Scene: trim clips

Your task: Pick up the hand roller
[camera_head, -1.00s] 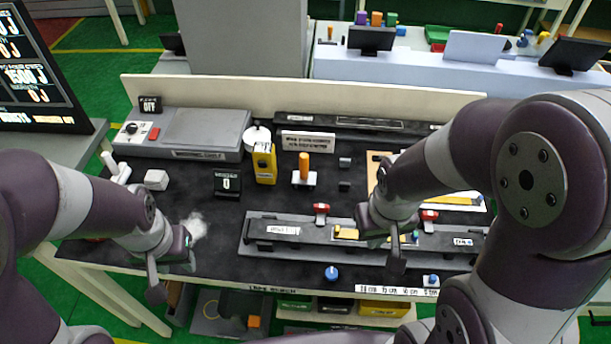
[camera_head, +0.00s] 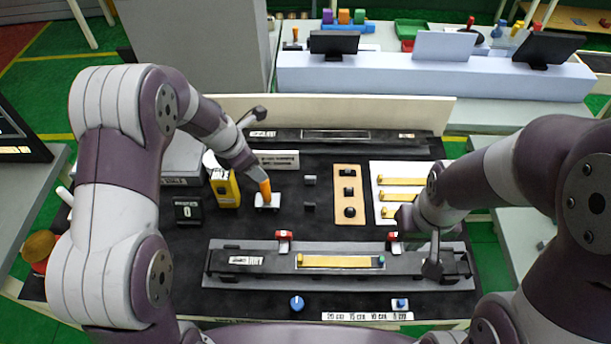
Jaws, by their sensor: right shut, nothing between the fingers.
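The hand roller, which I take to be the orange-handled tool (camera_head: 265,188), stands on a small white base (camera_head: 267,202) left of the table's middle. My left gripper (camera_head: 255,172) is at the top of the orange handle, and its wrist hides part of it. Its fingers are mostly hidden, so I cannot tell whether they are around the handle or shut. My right gripper (camera_head: 432,266) is shut and empty, over the right end of the long grey fixture.
A yellow box (camera_head: 224,190) and a black display (camera_head: 188,210) stand left of the orange handle. The long grey fixture (camera_head: 225,279) with red clamps lies in front. A tan board (camera_head: 349,172) and a white board with yellow strips (camera_head: 393,168) lie to the right.

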